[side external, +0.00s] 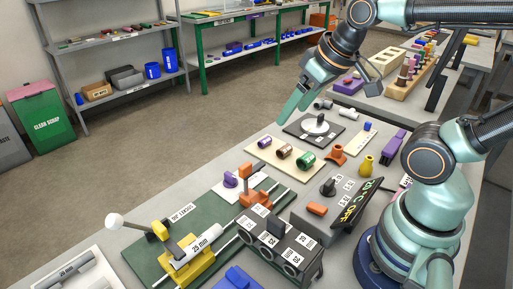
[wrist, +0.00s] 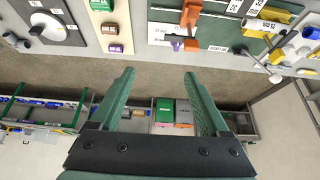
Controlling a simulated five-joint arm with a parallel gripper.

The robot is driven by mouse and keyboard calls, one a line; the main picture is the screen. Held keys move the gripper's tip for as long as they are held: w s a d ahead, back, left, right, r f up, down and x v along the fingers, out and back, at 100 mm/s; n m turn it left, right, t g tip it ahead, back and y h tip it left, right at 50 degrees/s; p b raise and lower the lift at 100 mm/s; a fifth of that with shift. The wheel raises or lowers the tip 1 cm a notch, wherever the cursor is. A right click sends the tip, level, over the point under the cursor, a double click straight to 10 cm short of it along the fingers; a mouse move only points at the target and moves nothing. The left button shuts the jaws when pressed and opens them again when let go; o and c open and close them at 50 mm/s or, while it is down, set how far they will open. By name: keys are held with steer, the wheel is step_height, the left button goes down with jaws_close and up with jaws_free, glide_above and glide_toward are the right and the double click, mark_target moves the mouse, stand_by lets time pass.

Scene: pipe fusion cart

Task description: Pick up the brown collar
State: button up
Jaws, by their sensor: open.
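The brown collar (side external: 284,151) lies on a beige board (side external: 257,153), between a purple collar (side external: 264,142) and a green collar (side external: 305,158). In the wrist view the brown collar (wrist: 109,28) is near the top, left of centre, with the purple collar (wrist: 115,48) just below it. My gripper (side external: 290,106) is in the air above and beyond the board in the side view, apart from the collars. In the wrist view my gripper (wrist: 159,73) has its two green fingers spread, with nothing between them.
A dark plate with a white dial (side external: 316,125) lies beyond the board. An orange fitting (side external: 337,153) and a yellow fitting (side external: 366,165) stand to the right. A green fusion bed with a yellow clamp (side external: 190,258) is in front. Floor lies past the cart edge.

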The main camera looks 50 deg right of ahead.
steer(key=shift+w, duration=0.1)
steer(key=m+g, duration=0.6)
steer(key=m, duration=1.2)
glide_above(282, 149)
steer(key=f, duration=1.9)
steer(key=shift+w, duration=0.3)
steer(key=shift+s+f, duration=0.2)
steer(key=shift+f, duration=2.3)
jaws_close()
